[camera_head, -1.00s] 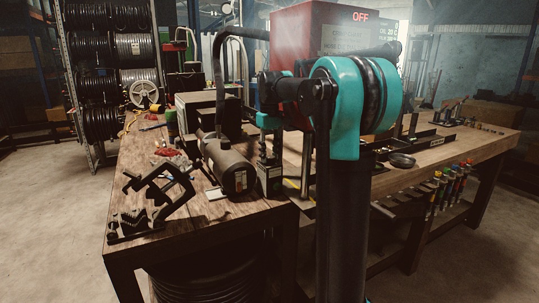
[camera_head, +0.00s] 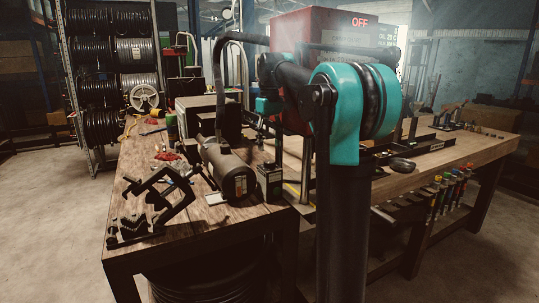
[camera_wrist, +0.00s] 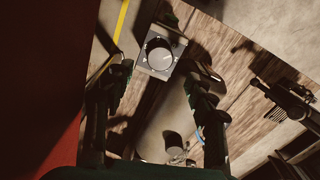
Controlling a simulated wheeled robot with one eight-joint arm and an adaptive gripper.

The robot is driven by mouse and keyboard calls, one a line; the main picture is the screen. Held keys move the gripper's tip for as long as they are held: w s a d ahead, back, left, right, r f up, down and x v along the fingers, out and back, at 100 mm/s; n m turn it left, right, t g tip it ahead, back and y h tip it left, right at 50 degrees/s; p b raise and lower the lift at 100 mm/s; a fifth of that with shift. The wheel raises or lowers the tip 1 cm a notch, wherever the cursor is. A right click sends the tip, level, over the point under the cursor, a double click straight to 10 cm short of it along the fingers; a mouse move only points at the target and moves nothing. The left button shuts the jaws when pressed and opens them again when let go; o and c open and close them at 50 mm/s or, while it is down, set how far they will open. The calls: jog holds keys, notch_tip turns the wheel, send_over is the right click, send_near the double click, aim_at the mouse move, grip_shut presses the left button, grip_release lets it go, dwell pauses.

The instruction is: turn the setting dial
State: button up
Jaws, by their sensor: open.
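The setting dial (camera_wrist: 158,54) is a dark round knob with a pale pointer mark, on a light square plate with markings around it. In the wrist view it lies ahead of my gripper (camera_wrist: 157,76), near the line between its two dark fingers. The fingers are spread apart, with nothing held between them. A gap seems to separate them from the knob. In the head view, the small dark box (camera_head: 270,182) at the bench's inner corner appears to carry the dial. My gripper is partly hidden by my arm there, above the box.
A dark cylindrical motor (camera_head: 228,170) lies left of the box and shows below the dial in the wrist view. A black angled clamp stand (camera_head: 160,200) stands at the bench's front left. The red crimper (camera_head: 297,32) rises behind my arm, its display reading OFF.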

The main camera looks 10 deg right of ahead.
aim_at(270, 161)
notch_tip(270, 161, up, 6)
jog(key=shift+f, duration=0.25)
